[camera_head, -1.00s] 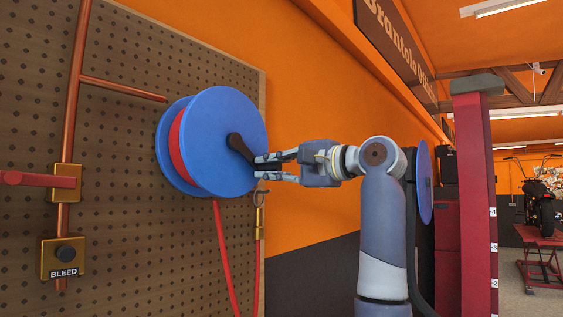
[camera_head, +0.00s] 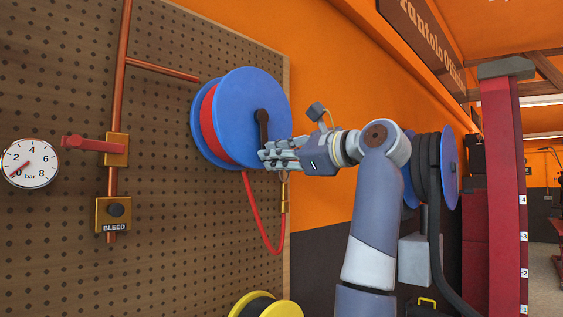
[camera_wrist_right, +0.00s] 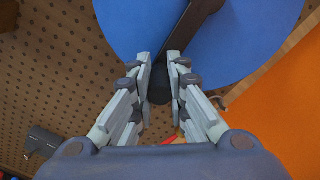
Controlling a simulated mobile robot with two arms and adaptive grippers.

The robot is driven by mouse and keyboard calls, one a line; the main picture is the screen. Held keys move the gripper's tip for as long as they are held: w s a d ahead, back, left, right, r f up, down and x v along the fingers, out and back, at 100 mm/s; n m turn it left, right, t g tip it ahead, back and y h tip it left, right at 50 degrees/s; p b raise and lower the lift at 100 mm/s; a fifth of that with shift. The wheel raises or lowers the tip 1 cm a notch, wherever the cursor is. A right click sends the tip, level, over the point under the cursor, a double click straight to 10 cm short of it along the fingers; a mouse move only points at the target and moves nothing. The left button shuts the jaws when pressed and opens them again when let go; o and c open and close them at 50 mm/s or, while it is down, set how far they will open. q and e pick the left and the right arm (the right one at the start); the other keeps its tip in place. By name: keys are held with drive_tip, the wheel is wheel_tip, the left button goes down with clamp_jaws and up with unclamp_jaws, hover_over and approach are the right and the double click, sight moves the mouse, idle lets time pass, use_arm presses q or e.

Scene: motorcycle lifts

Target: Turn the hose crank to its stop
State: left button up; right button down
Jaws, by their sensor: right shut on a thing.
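The hose crank (camera_head: 263,122) is a black arm on the front of the blue reel (camera_head: 275,93). It points nearly straight down. My right gripper (camera_head: 268,157) is at its lower end, coming from the right. In the right wrist view the crank arm (camera_wrist_right: 196,22) runs up and right across the blue disc (camera_wrist_right: 125,25). Its dark handle (camera_wrist_right: 158,88) sits between the fingers of my right gripper (camera_wrist_right: 160,65), which is shut on it. In the head view the fingers hide the handle. My left gripper is not in view.
Red hose (camera_head: 254,215) hangs from the reel in a loop up to a brass fitting (camera_head: 285,192). A pressure gauge (camera_head: 30,163), a red lever (camera_head: 92,144) and a BLEED valve (camera_head: 114,213) are at left on the pegboard (camera_head: 60,85). A yellow reel (camera_head: 262,304) is below.

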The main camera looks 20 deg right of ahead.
drive_tip(key=shift+a+f, duration=0.3)
drive_tip(key=shift+a, duration=0.15)
idle(0.3)
drive_tip(key=c, duration=1.6)
unclamp_jaws()
drive_tip(key=shift+o, duration=0.3)
drive_tip(key=shift+s+r, duration=0.25)
drive_tip(key=shift+s, duration=0.1)
drive_tip(key=shift+a, duration=0.15)
drive_tip(key=shift+w, duration=0.1)
drive_tip(key=v, duration=1.2)
